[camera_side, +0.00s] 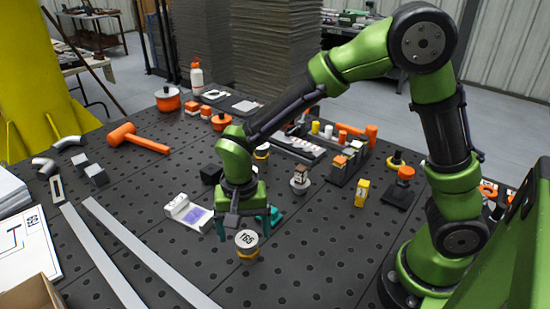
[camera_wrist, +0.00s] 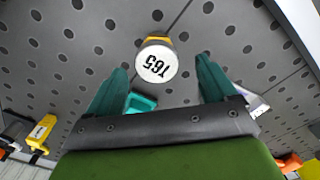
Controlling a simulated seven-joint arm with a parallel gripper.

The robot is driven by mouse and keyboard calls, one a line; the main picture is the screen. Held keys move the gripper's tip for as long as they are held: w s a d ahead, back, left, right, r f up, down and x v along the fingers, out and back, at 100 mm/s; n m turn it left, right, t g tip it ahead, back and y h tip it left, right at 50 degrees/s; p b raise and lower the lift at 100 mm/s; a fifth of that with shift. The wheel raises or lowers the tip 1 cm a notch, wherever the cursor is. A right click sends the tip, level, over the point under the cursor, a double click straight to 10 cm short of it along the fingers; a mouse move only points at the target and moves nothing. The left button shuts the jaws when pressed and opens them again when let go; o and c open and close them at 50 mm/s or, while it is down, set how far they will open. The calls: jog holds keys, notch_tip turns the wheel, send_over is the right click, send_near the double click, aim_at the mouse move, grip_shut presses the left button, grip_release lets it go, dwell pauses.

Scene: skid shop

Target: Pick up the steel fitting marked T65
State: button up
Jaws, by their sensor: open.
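The steel fitting marked T65 (camera_side: 247,238) stands upright on the dark perforated table, with a pale round top and a yellow band below. In the wrist view the T65 fitting (camera_wrist: 156,64) lies ahead of the fingertips, roughly between their lines. My gripper (camera_side: 248,226) is open, its teal fingers spread and pointing down, just behind the fitting in the side view.
A white tray-like part (camera_side: 188,213) lies left of my gripper. A yellow block (camera_side: 362,193) and a small fitting on a grey base (camera_side: 300,179) stand to the right. Flat metal bars (camera_side: 150,258) lie at left. The table in front of the fitting is clear.

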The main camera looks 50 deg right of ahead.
aim_at(247, 239)
jog(key=f, duration=0.5)
jog(key=shift+s+f, duration=0.2)
jog(key=shift+f, duration=0.1)
jog(key=shift+c, duration=0.3)
jog(key=c, duration=1.2)
